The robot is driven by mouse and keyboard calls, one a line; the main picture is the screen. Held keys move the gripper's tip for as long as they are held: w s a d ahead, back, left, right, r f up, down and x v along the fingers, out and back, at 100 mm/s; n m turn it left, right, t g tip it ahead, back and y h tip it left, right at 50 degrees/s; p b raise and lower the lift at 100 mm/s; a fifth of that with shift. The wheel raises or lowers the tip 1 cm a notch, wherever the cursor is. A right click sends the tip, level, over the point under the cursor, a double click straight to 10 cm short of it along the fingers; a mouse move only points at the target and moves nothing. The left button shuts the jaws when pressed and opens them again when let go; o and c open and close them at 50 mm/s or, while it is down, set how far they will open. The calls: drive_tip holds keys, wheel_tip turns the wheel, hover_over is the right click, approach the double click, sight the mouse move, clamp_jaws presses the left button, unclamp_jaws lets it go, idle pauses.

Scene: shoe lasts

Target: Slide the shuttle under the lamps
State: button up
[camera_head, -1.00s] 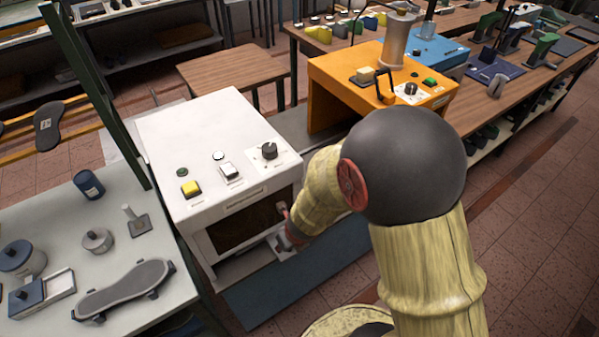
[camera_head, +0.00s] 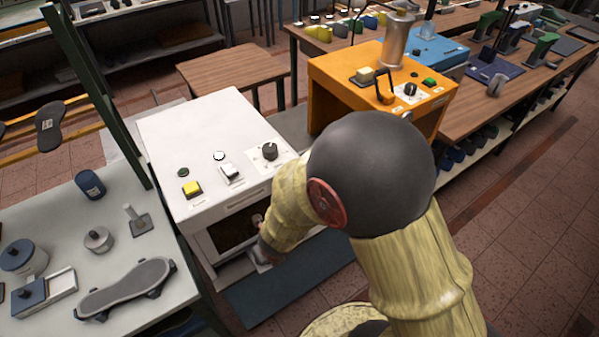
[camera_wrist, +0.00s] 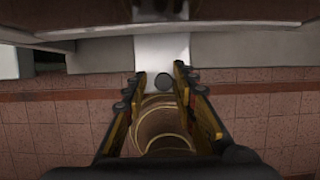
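The white lamp box (camera_head: 195,140) stands left of centre in the head view, with a dark opening (camera_head: 232,233) low in its front. A pale grey plate, which I take for the shuttle, sticks out below the opening (camera_head: 259,262). In the wrist view this plate (camera_wrist: 162,50) runs straight ahead under the box edge and carries a dark round knob (camera_wrist: 163,80). My gripper (camera_wrist: 160,75) has its fingers apart on either side of the knob, with no clear contact. In the head view my arm hides part of the opening and most of the gripper.
An orange machine (camera_head: 345,75) stands right of the white box. A dark blue-grey mat (camera_head: 290,283) lies in front of the box. Tiled floor is clear at the right.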

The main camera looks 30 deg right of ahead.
drive_tip(key=shift+d, duration=0.2)
drive_tip(key=shift+r, duration=0.15)
drive_tip(key=p+v, duration=0.6)
drive_tip(key=v, duration=0.1)
drive_tip(key=shift+s+r, duration=0.15)
drive_tip(key=shift+r, duration=0.2)
drive_tip(key=shift+c, duration=1.1)
idle(1.2)
